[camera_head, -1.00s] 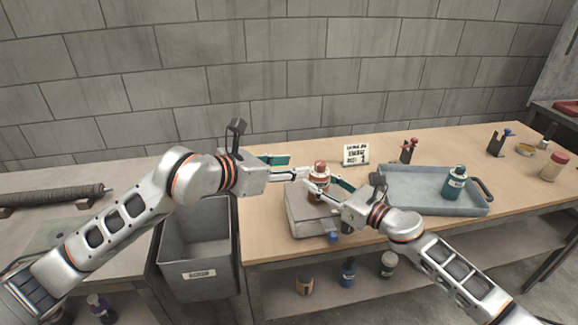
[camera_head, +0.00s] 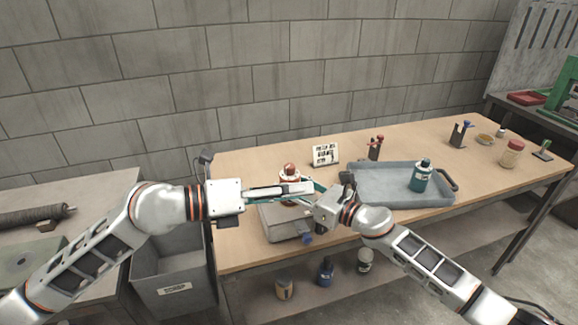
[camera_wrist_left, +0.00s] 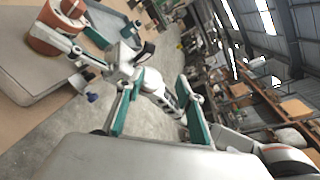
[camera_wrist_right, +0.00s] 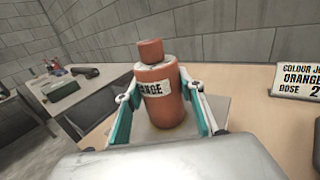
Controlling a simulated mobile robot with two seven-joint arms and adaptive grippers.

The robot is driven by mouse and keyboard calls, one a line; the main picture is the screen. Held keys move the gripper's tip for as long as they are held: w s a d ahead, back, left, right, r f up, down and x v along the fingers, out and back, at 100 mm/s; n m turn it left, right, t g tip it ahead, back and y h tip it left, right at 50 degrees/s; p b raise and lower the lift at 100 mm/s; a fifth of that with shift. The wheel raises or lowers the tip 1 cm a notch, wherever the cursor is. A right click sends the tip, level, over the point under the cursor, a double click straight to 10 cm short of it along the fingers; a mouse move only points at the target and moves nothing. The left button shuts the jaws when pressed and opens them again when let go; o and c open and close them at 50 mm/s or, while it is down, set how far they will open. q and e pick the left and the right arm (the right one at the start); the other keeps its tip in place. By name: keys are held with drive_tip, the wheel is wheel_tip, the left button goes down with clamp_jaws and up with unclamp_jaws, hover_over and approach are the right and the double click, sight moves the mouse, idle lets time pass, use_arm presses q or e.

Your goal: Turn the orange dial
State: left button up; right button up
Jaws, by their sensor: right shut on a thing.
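The orange bottle (camera_head: 289,169) with a round orange cap stands upright on a grey box (camera_head: 282,228) on the wooden table. In the right wrist view the bottle (camera_wrist_right: 158,98) shows part of an "ORANGE" label, with its cap (camera_wrist_right: 150,51) on top. My right gripper (camera_wrist_right: 160,100) is shut on the bottle's body. My left gripper (camera_head: 308,188) passes in front of the bottle's body in the head view. Its fingers (camera_wrist_left: 159,78) are apart and empty in the left wrist view, with the bottle (camera_wrist_left: 55,28) off to the upper left. I cannot make out a separate orange dial.
A blue knob (camera_head: 307,239) is at the box's front. A sign (camera_head: 325,154) stands behind; in the right wrist view it (camera_wrist_right: 298,80) reads "ORANGE" and "DOSE 2". A grey tray (camera_head: 385,193) with a teal bottle (camera_head: 420,176) lies right. A grey bin (camera_head: 172,272) stands left.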

sight(286, 169)
use_arm(q)
wheel_tip(286, 169, up, 5)
drive_tip(key=w+a+n+t+h, duration=0.15)
drive_tip(key=n+t+h, duration=0.25)
drive_tip(key=n, duration=1.1)
drive_tip(key=w+a+f+n+t+y, duration=0.25)
drive_tip(key=f+n+y, duration=0.2)
drive_tip(key=n, duration=0.45)
drive_tip(key=w+a+f+n+t+y, duration=0.1)
drive_tip(key=w+a+f+n+y, duration=0.25)
drive_tip(key=f+n, duration=0.35)
drive_tip(key=shift+n+h, duration=0.4)
drive_tip(key=shift+n, duration=0.3)
drive_tip(key=x, duration=1.2)
drive_tip(key=shift+w+a+r, duration=0.3)
drive_tip(key=shift+a+r, duration=0.05)
drive_tip(key=shift+r, duration=0.05)
clamp_jaws()
